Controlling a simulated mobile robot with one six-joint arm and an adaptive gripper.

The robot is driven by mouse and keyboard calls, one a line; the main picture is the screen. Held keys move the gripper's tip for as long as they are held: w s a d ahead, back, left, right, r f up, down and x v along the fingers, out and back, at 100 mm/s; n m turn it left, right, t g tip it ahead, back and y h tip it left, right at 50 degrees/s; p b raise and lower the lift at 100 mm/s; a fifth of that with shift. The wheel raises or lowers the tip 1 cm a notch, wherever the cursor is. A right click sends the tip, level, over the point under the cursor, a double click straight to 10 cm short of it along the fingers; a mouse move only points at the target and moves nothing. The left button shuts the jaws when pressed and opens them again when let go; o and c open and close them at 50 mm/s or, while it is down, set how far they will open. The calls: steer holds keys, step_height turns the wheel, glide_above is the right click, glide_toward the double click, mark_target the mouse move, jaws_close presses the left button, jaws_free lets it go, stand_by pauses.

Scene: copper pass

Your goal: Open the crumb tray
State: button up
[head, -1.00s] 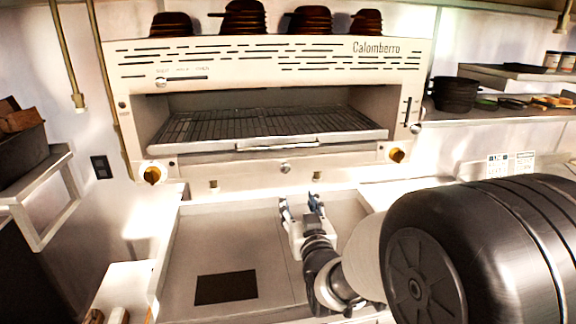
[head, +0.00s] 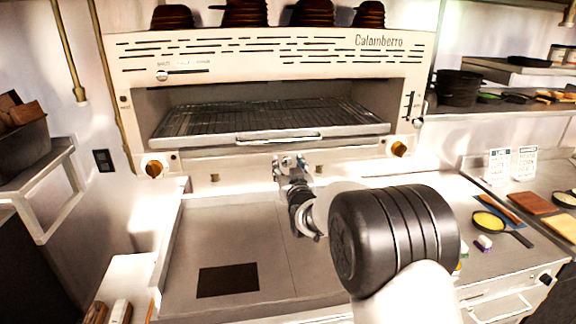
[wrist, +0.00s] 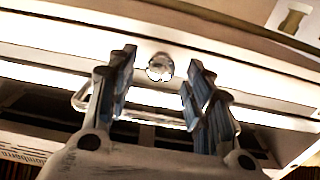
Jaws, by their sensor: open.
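The crumb tray's likely front is the pale strip (head: 225,163) under the opening of the cream salamander grill (head: 270,60). A small round metal knob (wrist: 160,67) on that front shows in the wrist view, between and just beyond my fingertips. In the head view my gripper (head: 289,160) covers the place of the knob. In the wrist view my gripper (wrist: 163,62) is open, one finger on each side of the knob, with nothing held. Whether a finger touches the front cannot be told. The tray front looks flush with the grill.
The wire rack (head: 260,115) with its bar handle (head: 280,137) sits just above my gripper. Brass knobs (head: 154,168) flank the front. Pans and boards stand at the right, including a small yellow-filled pan (head: 489,222).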

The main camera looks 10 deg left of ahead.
steer(key=shift+w+a, duration=0.1)
steer(key=shift+w, duration=0.25)
jaws_close()
stand_by(0.5)
